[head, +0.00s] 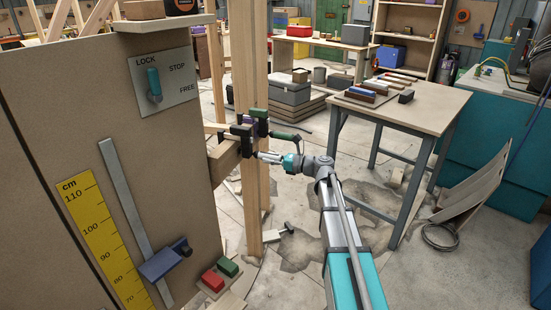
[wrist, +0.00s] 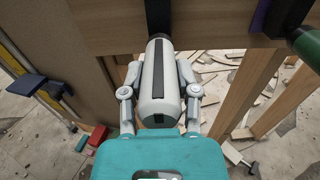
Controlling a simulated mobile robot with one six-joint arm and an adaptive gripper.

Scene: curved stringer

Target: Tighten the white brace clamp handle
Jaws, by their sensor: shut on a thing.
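The white brace clamp handle (wrist: 160,92), a pale cylinder with a dark stripe and a dark end mark, fills the middle of the wrist view. My gripper (wrist: 160,72) is shut on it, one finger on each side. In the head view my gripper (head: 282,160) reaches in from the right to the white handle (head: 267,157), which is small there. The black clamp (head: 242,133) sits on the wooden brace (head: 224,160). The handle's far end meets a dark part at the brace; the fingertip contact is partly hidden.
A purple clamp (head: 258,117) with a green handle (head: 286,136) sits close by; that handle shows at right in the wrist view (wrist: 307,42). A wooden post (head: 247,210) stands beside the brace. A panel with a lock lever (head: 154,85) is left, a workbench (head: 425,105) right.

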